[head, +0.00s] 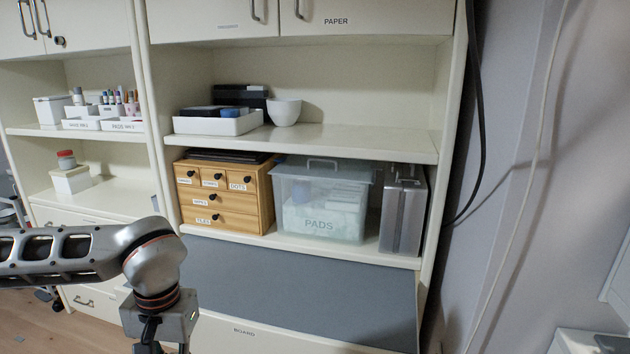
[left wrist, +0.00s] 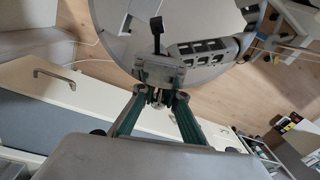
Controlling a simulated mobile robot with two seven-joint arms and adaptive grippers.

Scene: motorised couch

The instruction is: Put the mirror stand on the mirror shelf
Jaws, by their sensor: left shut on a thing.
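The mirror stand (left wrist: 122,32) shows in the left wrist view as a large round disc at the top, cut off by the frame; what look like reflections of my arm lie in it. My left gripper (left wrist: 158,97) is shut on its near edge or stem; the exact grip point is unclear. In the head view, only the upper part of my left gripper (head: 160,345) shows at the bottom edge; the mirror stand is out of that view. No shelf is labelled as the mirror shelf; an open cabinet shelf (head: 340,142) spans the middle. My right gripper is not in view.
On that shelf stand a white tray (head: 215,125) and a white bowl (head: 284,112); its right part is bare. Below are a wooden drawer box (head: 225,205), a clear PADS bin (head: 320,205) and a metal case (head: 402,215). A grey board (head: 300,285) slopes below these.

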